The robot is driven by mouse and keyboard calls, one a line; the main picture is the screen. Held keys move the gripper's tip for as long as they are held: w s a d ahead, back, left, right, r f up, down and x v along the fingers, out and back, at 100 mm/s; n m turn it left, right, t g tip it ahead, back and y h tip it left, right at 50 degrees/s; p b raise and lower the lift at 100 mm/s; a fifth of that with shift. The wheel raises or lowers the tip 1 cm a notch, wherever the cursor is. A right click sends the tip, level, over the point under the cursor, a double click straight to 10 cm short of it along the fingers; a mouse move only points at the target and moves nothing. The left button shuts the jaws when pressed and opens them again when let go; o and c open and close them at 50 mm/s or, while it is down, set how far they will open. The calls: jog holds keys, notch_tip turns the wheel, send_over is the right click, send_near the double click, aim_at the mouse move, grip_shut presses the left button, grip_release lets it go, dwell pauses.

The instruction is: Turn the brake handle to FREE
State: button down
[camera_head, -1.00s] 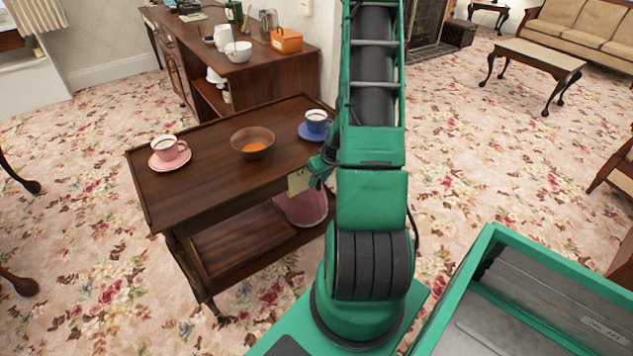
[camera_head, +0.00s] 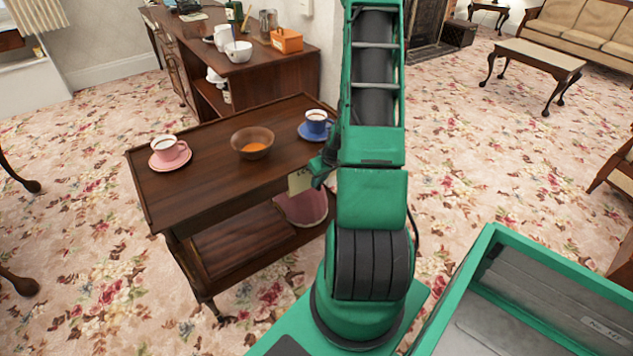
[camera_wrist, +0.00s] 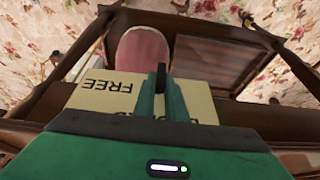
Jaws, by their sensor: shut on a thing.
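The brake handle (camera_wrist: 161,72) shows in the wrist view as a dark narrow bar between my fingers. My gripper (camera_wrist: 162,92) is shut on it; its fingers hide most of the handle. Behind it is a cream label plate (camera_wrist: 95,97) on the trolley's end. The word FREE reads upside down on the plate, left of the fingers. A second word lower down is mostly covered by my gripper. In the head view my gripper (camera_head: 318,172) is at the right end of the dark wooden trolley (camera_head: 205,140), and the plate (camera_head: 298,181) is partly visible beside it.
On the trolley top stand a pink cup on a saucer (camera_head: 169,150), a brown bowl (camera_head: 252,142) and a blue cup on a saucer (camera_head: 316,122). A pink rounded object (camera_head: 302,207) is on the lower shelf. A sideboard (camera_head: 230,70) stands behind. Carpet is open at right.

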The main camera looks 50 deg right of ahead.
jog(key=shift+s+d+f+m+t+y, duration=0.1)
jog(key=shift+d+f+m+t+y, duration=0.55)
jog(key=shift+y, duration=1.85)
jog(key=shift+s+f+m+t+y, duration=0.1)
jog(key=shift+m+t+y, duration=1)
jog(key=shift+y, duration=1.4)
jog(key=shift+s+d+f+m+t+y, duration=0.1)
jog(key=shift+d+f+m+t+y, duration=0.3)
jog(key=shift+t+y, duration=1.5)
jog(key=shift+a+g+y, duration=0.15)
jog(key=shift+g+y, duration=0.4)
jog(key=shift+y, duration=0.35)
jog(key=c, duration=1.8)
grip_release()
jog(key=shift+r, duration=0.1)
jog(key=v, duration=1)
jog(key=shift+s+d, duration=0.2)
jog(key=shift+d, duration=0.2)
